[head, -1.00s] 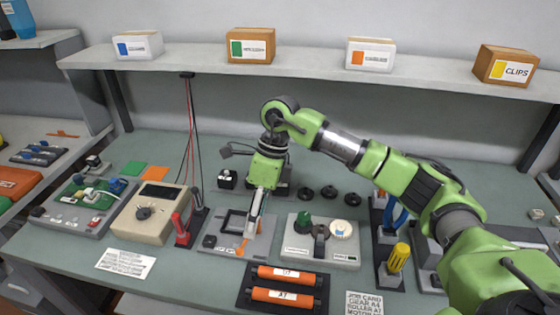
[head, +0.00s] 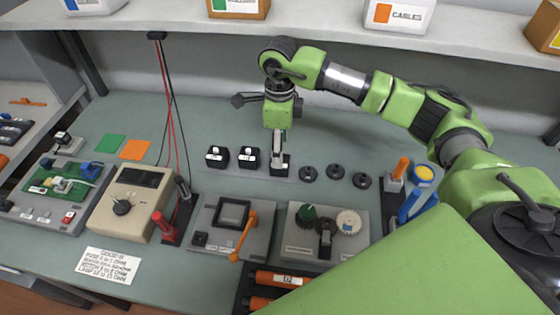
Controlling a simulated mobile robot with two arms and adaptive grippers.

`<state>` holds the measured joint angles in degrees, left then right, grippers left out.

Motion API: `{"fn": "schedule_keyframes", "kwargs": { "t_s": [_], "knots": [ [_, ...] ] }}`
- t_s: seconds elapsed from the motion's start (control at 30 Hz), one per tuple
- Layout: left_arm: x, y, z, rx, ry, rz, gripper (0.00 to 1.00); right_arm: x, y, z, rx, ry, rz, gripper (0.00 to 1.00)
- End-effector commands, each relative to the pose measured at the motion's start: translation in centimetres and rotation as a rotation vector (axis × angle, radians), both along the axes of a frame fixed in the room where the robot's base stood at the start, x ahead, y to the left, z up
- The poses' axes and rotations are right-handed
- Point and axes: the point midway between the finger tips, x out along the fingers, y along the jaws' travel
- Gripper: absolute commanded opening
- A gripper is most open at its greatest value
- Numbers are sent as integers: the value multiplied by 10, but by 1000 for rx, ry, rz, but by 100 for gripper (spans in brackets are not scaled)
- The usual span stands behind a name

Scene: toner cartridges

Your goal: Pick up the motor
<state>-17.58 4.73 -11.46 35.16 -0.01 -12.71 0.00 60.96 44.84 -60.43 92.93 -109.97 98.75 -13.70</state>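Several small black motor-like blocks stand in a row on a grey strip at mid-table: a left one (head: 217,156), a middle one (head: 249,158) and a right one (head: 281,168). The left and middle ones carry white labels. My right gripper (head: 278,158) points straight down at the right block, its fingers overlapping the block's top. The fingers look narrow and edge-on, so I cannot tell whether they are closed on it. The block appears to rest on the strip. My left gripper is not in view.
Black round parts (head: 335,171) lie right of the blocks. In front are a grey fixture with an orange lever (head: 245,236), a gear plate (head: 300,245) and a beige meter (head: 131,203). Red and black leads hang at left. A shelf (head: 200,25) with boxes runs above.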

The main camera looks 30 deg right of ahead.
Motion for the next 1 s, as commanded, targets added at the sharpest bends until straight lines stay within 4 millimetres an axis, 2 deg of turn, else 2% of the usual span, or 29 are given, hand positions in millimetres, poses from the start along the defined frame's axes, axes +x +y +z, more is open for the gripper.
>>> {"fn": "schedule_keyframes", "kwargs": {
  "t_s": [0.27, 0.4, 0.53, 0.8, 0.83, 0.9, 1.0],
  "knots": [
    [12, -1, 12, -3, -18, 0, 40, -2, 0, -21, 1, 4, 0, 57],
    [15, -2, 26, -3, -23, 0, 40, -4, 1, -42, 0, 6, 0, 57],
    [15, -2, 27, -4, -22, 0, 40, -3, 0, -59, 2, 2, -1, 57],
    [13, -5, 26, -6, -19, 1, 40, -2, 1, -65, 1, -1, 1, 57],
    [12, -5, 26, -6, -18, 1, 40, -2, 1, -65, 1, -1, 1, 54],
    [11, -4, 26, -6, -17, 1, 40, -2, 1, -65, 1, -1, 1, 36],
    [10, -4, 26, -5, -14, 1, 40, -2, 1, -65, 1, 0, 0, 15]
  ]
}}
